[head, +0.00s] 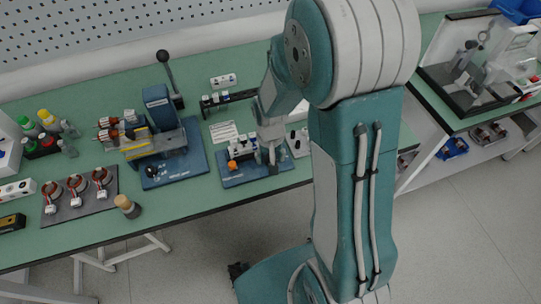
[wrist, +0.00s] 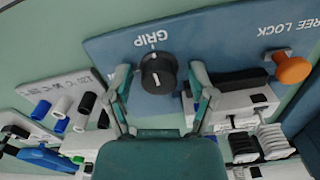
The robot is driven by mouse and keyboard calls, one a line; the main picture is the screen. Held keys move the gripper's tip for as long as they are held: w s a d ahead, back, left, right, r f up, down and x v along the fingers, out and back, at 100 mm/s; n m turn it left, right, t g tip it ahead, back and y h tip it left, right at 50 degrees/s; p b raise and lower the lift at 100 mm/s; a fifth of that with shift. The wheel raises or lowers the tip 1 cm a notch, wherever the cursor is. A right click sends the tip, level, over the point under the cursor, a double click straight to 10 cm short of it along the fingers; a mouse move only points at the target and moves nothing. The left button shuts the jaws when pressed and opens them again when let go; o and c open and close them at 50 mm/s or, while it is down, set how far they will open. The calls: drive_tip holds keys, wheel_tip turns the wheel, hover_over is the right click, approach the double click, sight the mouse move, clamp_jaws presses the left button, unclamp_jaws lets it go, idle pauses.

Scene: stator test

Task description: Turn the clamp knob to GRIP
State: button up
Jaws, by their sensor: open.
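The clamp knob (wrist: 158,73) is round and black with a white mark on its face. It sits on a blue panel (wrist: 215,40), just below the printed word GRIP (wrist: 152,39), which appears upside down in the wrist view. The white mark is on the side of the knob's middle away from that word. My gripper (wrist: 160,68) is open, with one finger to either side of the knob. I cannot tell how far the fingertips are above the panel. In the head view my gripper (head: 270,152) is over the blue board (head: 240,180) and hides the knob.
An orange knob (wrist: 293,69) by a FREE LOCK label stands right of my gripper. White connector blocks (wrist: 245,105) and colored plugs (wrist: 62,110) are close by. A blue motor fixture (head: 193,160) stands left on the green bench (head: 100,235).

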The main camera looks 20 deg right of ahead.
drive_tip(key=shift+r, duration=0.1)
drive_tip(key=shift+w+r, duration=0.1)
drive_tip(key=shift+r, duration=2.9)
drive_tip(key=shift+r, duration=0.1)
drive_tip(key=s+r+n+t, duration=0.1)
drive_tip(key=s+r+t, duration=0.1)
drive_tip(key=s+r, duration=0.5)
drive_tip(key=s+r+n+t, duration=0.1)
drive_tip(key=s+r+t, duration=0.2)
drive_tip(key=s+r, duration=0.4)
wheel_tip(320, 180, up, 5)
drive_tip(key=shift+t, duration=0.3)
